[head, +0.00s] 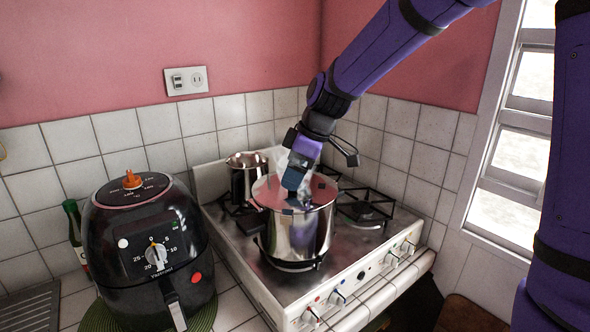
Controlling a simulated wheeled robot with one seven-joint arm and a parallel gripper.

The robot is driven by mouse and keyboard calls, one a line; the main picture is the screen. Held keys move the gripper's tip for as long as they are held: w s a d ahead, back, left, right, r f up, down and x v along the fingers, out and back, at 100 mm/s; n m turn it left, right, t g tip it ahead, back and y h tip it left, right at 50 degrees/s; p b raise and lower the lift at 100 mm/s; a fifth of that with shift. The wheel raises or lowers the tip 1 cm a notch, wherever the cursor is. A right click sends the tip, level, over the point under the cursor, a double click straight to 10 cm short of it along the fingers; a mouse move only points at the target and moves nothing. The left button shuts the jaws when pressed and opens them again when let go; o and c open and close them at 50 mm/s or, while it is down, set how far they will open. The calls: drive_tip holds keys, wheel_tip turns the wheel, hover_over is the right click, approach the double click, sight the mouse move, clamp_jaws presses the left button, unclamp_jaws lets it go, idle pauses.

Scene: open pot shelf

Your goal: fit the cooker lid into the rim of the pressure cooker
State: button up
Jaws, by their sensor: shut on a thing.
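The pressure cooker (315,234) is a shiny steel pot standing upright on the front part of the stove. The cooker lid (267,190) is a round, flat disc with a pinkish reflection, lying level across the top of the pot. My gripper (295,196) reaches down from above onto the middle of the lid and is shut on it. The fingers hide the part of the lid that they hold. I cannot tell from this view whether the lid's edge sits inside the rim or just on top of it.
A white stove (345,292) with black grates carries the pot. A smaller steel pot (238,184) stands behind it to the left. A black air fryer (150,245) stands left of the stove, with a green bottle (73,228) beside it. A tiled wall closes the back.

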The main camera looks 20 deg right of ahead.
drive_tip(key=shift+f, duration=0.1)
drive_tip(key=o, duration=1)
drive_tip(key=v, duration=1)
drive_tip(key=shift+r, duration=0.4)
drive_tip(key=shift+s+d, duration=0.1)
